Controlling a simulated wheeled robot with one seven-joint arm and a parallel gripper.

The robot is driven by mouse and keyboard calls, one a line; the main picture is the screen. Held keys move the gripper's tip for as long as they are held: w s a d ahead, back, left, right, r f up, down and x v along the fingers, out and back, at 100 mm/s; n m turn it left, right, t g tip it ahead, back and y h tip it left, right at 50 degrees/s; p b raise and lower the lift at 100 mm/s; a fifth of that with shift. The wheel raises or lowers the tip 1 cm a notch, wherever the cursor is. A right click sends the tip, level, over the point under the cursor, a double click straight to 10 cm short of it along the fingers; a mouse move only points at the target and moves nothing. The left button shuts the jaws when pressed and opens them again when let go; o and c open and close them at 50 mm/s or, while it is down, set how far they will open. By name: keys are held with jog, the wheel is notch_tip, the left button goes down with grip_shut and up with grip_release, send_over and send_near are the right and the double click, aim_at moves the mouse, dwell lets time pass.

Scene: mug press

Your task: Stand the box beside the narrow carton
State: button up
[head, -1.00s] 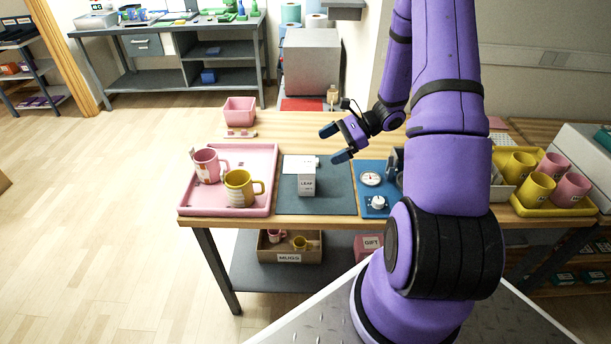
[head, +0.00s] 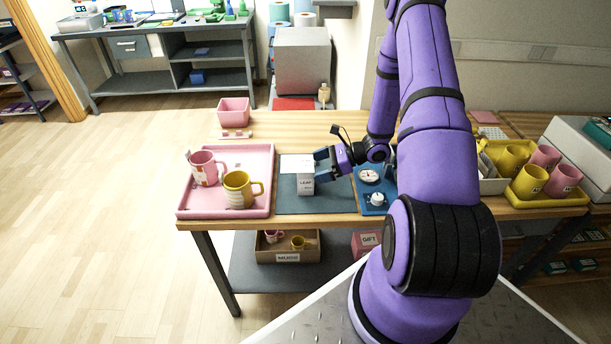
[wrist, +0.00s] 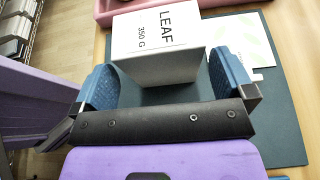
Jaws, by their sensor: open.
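A white box lettered LEAF 350 G (head: 305,184) stands on the dark mat (head: 290,207). It fills the middle of the wrist view (wrist: 150,45). My gripper (head: 321,165) is at the right side of this box. In the wrist view my gripper (wrist: 165,82) has its blue fingers apart, one on each side of the box's near end, with dark mat showing between box and palm. I cannot tell whether a finger touches it. A flat white card (wrist: 245,42) lies beside the box. No second, narrow carton can be clearly made out.
A pink tray (head: 265,208) with two mugs stands left of the mat. A blue board (head: 372,208) with a dial lies to the right. A pink bin (head: 233,110) is behind. A pink GIFT box (head: 366,242) is on the lower shelf. The mat's front is clear.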

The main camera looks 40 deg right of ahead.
aim_at(305, 169)
jog(key=shift+r+x, duration=0.15)
jog(key=shift+x, duration=1.05)
jog(key=shift+r+x, duration=0.1)
jog(key=shift+x, duration=1.1)
jog(key=c, duration=0.9)
jog(key=shift+c, duration=0.2)
jog(key=shift+r, duration=0.1)
